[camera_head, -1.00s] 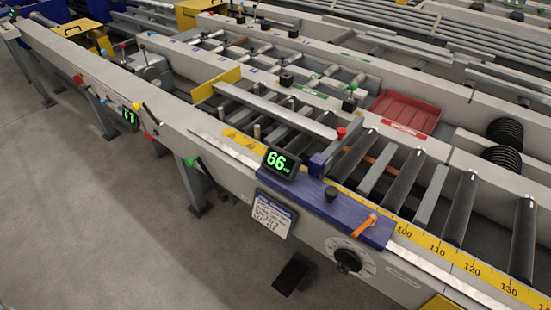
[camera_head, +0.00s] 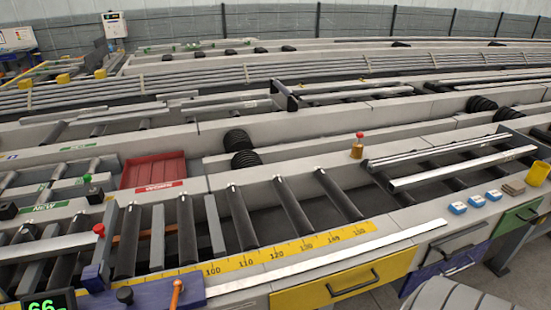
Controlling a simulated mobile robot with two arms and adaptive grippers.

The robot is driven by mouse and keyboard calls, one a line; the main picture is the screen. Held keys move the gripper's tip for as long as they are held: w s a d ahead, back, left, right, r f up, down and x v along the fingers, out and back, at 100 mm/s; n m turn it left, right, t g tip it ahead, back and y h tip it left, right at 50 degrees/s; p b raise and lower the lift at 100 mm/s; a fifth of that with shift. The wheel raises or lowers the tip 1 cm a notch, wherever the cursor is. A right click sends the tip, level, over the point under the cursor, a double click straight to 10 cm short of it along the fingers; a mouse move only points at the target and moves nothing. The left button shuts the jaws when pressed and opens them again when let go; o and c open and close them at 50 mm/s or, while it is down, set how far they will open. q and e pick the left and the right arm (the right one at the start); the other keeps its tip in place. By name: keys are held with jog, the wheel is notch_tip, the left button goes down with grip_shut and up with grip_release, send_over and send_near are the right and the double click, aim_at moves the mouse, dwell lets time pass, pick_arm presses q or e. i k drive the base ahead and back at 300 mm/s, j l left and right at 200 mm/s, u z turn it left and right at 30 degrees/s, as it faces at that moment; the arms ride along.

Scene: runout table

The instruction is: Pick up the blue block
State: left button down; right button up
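Several blue things are in view. A small blue block (camera_head: 457,208) with a pale patch on top sits on the light ledge at the right. Two similar blue blocks, a middle one (camera_head: 476,201) and a right one (camera_head: 494,195), stand beside it in a row, slightly apart. I cannot tell which one the task names. Neither of my grippers is in view.
A brown block (camera_head: 513,187) and a yellow cup (camera_head: 538,174) stand right of the blue blocks. Rollers and a yellow scale (camera_head: 278,254) fill the middle. A yellow drawer (camera_head: 343,284) is in front. A red tray (camera_head: 153,171) is at left.

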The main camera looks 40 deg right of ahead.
aim_at(494, 195)
jog(key=z, duration=1.2)
jog(key=i+l+z, duration=0.1)
jog(key=z, duration=0.3)
jog(key=i+l+z, duration=0.15)
jog(key=z, duration=0.25)
jog(key=i+l+z, duration=0.1)
jog(key=z, duration=0.3)
jog(key=i+z, duration=0.25)
jog(key=z, duration=0.15)
